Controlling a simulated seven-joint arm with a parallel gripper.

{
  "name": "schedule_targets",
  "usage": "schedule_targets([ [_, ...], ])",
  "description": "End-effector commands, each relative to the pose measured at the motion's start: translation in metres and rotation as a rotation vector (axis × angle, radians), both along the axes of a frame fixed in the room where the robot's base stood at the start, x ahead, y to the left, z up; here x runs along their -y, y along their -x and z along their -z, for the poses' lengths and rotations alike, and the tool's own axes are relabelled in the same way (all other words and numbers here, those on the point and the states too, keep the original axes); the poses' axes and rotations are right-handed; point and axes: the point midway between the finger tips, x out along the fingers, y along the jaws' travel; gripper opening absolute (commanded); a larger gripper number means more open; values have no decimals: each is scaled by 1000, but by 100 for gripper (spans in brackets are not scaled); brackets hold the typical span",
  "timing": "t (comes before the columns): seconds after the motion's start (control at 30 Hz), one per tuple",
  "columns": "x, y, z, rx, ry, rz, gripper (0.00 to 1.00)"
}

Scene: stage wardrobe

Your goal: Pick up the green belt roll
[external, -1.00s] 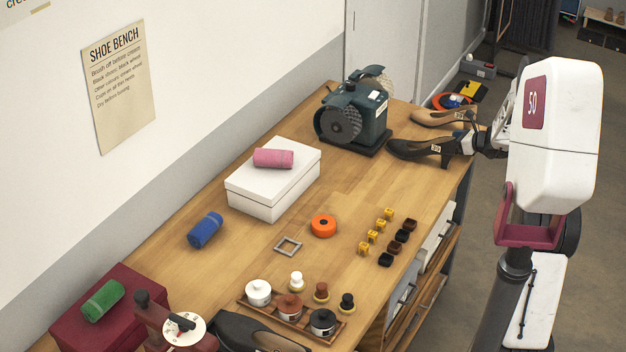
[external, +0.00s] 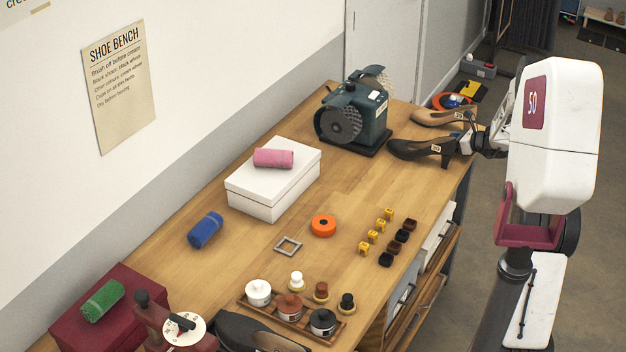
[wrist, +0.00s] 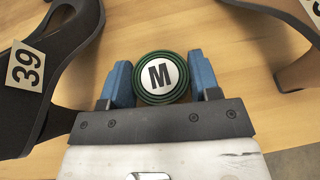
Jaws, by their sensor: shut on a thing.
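The green belt roll (wrist: 139,88) is a tight green coil with a white disc marked M on its face, seen in the wrist view. My gripper (wrist: 161,82) has its two blue fingers on either side of the roll, shut on it. In the external view my gripper is at the far right end of the bench, beside the black shoe; there the roll is hidden behind the shoes and my arm.
A black heeled shoe (external: 418,148) tagged 39 and a tan shoe (external: 440,116) flank my gripper closely. A green grinder (external: 368,118) stands behind. A white box (external: 262,197), blue roll (external: 205,230) and green cloth roll (external: 103,300) sit farther left.

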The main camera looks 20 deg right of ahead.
Motion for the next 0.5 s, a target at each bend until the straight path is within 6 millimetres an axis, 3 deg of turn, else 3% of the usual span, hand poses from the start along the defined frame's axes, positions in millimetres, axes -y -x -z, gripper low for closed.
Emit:
schedule_targets([
  [0.5, 0, 0, -11, 2, 1, -1, 31],
])
